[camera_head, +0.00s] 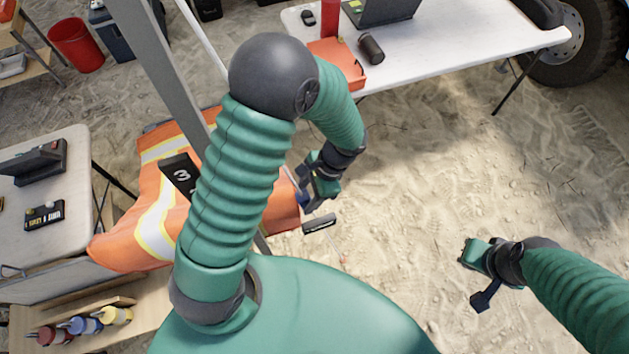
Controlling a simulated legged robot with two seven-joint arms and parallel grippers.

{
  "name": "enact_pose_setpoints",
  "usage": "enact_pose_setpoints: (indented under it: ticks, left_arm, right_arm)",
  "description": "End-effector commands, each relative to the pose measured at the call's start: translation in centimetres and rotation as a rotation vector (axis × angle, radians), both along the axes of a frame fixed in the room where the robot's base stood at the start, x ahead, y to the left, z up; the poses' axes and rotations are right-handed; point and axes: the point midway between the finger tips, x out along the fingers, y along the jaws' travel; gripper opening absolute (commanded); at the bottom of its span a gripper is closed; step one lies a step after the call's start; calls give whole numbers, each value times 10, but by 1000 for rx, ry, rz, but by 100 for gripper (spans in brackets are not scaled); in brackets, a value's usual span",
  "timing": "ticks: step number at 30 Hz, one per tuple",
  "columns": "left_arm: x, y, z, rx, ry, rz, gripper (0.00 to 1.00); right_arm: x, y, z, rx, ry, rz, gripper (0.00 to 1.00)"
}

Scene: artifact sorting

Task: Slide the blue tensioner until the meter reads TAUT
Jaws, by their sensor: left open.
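My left gripper (311,209) hangs at the end of my green arm in the middle of the view, its fingers apart. It is beside the right edge of an orange vest with pale reflective stripes (160,225). A small blue patch shows by its fingers, but I cannot tell whether it is the tensioner or part of the gripper. No meter reading TAUT can be made out. My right gripper (477,275) is at the lower right over bare sand, its fingers apart and empty.
A grey post (165,75) slants behind my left arm, with a black "3" tag (182,176) beside it. A white table (455,50) stands at the back and another table (95,150) at the left. Sand at the right is clear.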

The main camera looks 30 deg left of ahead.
Motion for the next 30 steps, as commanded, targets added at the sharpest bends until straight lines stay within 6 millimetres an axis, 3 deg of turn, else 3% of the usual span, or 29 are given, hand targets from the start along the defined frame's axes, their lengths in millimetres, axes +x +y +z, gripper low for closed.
enact_pose_setpoints:
  ticks: [12, 16, 21, 30]
  left_arm:
    - [34, -31, 103, -2, -6, -2, 53]
    - [42, -38, 129, -1, -4, -1, 53]
    - [46, -42, 144, -2, 0, -1, 53]
    - [46, -42, 146, -1, 1, -1, 53]
  right_arm:
    - [0, 0, -16, 0, 0, 0, 0]
    - [0, 0, -18, 0, 0, 0, 0]
    - [0, 0, -19, 0, 0, 0, 0]
    - [0, 0, -19, 0, 0, 0, 0]
